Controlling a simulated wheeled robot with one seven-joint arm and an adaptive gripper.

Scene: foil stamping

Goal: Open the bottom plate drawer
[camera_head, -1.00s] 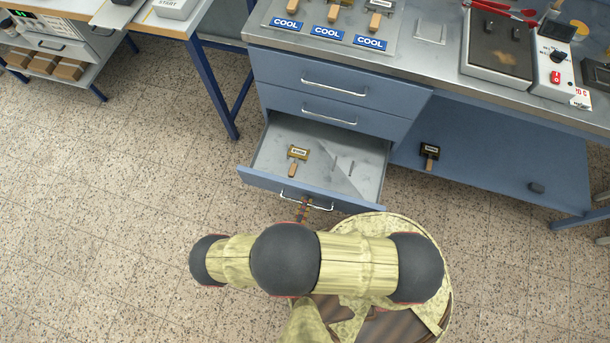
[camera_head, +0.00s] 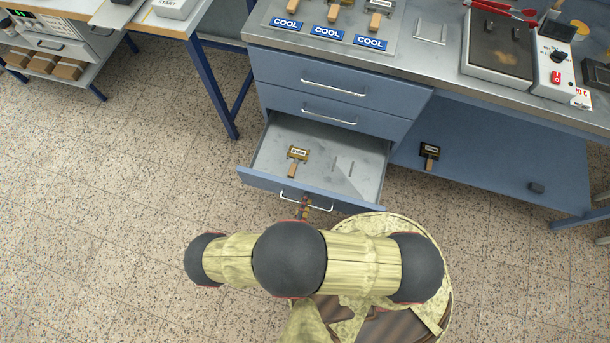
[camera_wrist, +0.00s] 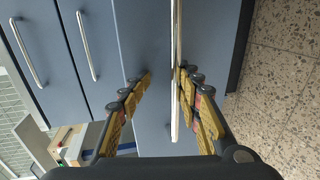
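The blue-grey bottom drawer (camera_head: 262,180) stands pulled out from the cabinet, its inside in view. Its curved metal handle (camera_head: 318,208) is on the front panel. My gripper (camera_head: 303,207) is at the handle's middle in the head view, partly hidden by my arm. In the wrist view my gripper (camera_wrist: 163,74) has its two fingers apart, with a gap between the tips. A pale upright bar or edge (camera_wrist: 176,125) runs close beside the right finger. Whether a finger touches the handle cannot be told.
A wooden-handled stamp (camera_head: 297,160) lies in the drawer. Two closed drawers (camera_head: 345,85) are above it. A similar stamp (camera_head: 430,154) lies on the lower shelf (camera_head: 490,175) to the right. The tiled floor (camera_head: 120,200) in front and left is clear.

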